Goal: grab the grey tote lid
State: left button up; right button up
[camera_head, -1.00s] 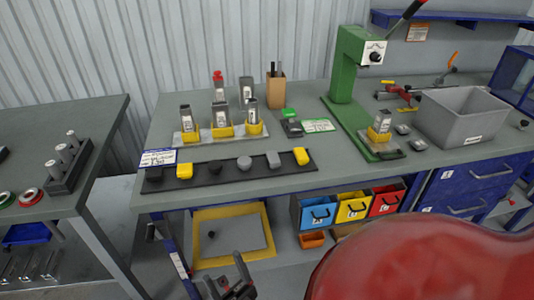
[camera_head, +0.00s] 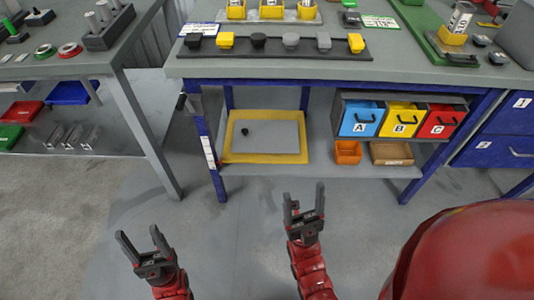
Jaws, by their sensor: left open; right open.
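The grey tote lid (camera_head: 277,140) appears to be the flat grey panel lying on the lower shelf under the table. A yellow border (camera_head: 232,157) surrounds it, and a small black knob-like piece (camera_head: 245,131) sits on its left part. My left gripper (camera_head: 140,240) is open and empty, low at the left, in front of the shelf and well apart from the panel. My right gripper (camera_head: 304,200) is open and empty, nearer the panel, in front of the shelf and below it in the picture. Neither gripper touches anything.
The table top (camera_head: 420,73) overhangs the shelf, with a blue leg (camera_head: 209,150) left of the panel. Blue, yellow and red bins (camera_head: 401,119) hang at the right, above an orange bin (camera_head: 347,152) and a brown box (camera_head: 391,153). The floor in front is clear.

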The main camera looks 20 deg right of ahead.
aim_at(249, 136)
jog(key=i+u, duration=0.25)
jog(key=i, duration=0.4)
jog(key=i+l+u, duration=0.25)
jog(key=i, duration=0.35)
jog(key=j, duration=0.1)
